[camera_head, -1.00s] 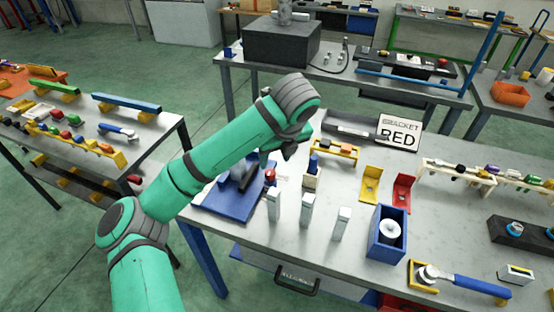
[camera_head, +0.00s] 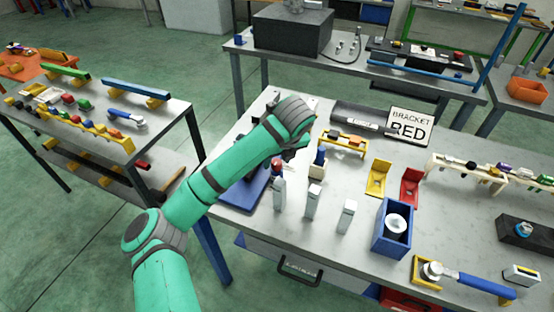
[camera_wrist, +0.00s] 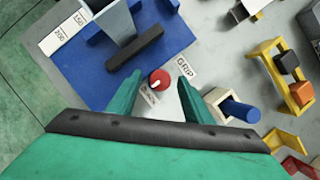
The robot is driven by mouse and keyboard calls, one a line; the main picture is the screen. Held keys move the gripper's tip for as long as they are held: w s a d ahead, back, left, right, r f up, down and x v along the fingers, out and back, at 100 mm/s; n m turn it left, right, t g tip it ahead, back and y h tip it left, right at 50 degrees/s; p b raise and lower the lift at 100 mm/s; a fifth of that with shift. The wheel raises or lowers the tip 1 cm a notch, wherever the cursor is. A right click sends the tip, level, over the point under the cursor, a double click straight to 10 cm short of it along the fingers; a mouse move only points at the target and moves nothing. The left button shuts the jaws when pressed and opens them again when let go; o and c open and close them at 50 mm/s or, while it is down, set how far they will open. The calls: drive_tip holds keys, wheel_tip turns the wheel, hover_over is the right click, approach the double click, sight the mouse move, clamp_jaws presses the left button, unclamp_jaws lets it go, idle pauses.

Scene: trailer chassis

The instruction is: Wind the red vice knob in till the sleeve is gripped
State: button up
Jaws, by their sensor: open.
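The red vice knob (camera_wrist: 159,79) shows in the wrist view, in the gap between the tips of my open gripper (camera_wrist: 159,70). I cannot tell whether a finger touches it. The vice stands on a blue base plate (camera_wrist: 72,72), with a grey block (camera_wrist: 113,20) and a dark bar (camera_wrist: 135,48) beyond the knob. In the head view my arm hides most of the vice; the blue plate (camera_head: 240,194) and a bit of red show below my wrist. I cannot make out the sleeve in the jaws.
A cream block with a blue peg (camera_wrist: 238,110) stands close to the right finger. In the head view, several grey upright blocks (camera_head: 313,202) stand in front, and a yellow rack (camera_head: 343,143) lies to the right.

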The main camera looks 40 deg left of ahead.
drive_tip(key=shift+f, duration=0.15)
drive_tip(key=shift+a, duration=0.1)
drive_tip(key=c, duration=1.1)
drive_tip(key=shift+o, duration=0.2)
